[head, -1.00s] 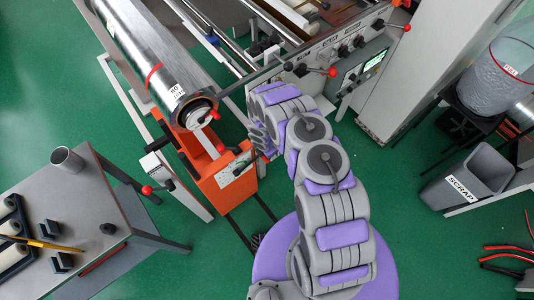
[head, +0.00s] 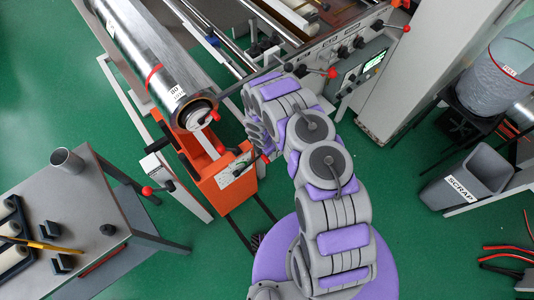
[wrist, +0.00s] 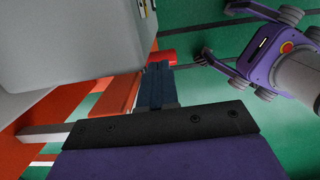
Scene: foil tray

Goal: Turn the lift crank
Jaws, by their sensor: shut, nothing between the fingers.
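An orange lift cart (head: 228,186) stands under the end of a large foil roll (head: 150,62). My gripper (head: 263,150) points down beside the cart's right side, partly hidden by my own arm. In the wrist view, its dark blue fingers (wrist: 155,86) are closed together with nothing between them. A red knob (wrist: 162,56) shows just past the fingertips, perhaps the crank's handle. I cannot tell whether the fingertips touch it. The rest of the crank is hidden in the wrist view by the grey box (wrist: 85,38) and my gripper.
A machine panel (head: 320,58) with levers and red knobs stands behind my arm. A grey workbench (head: 65,200) is at the left. A scrap bin (head: 468,178) stands at the right.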

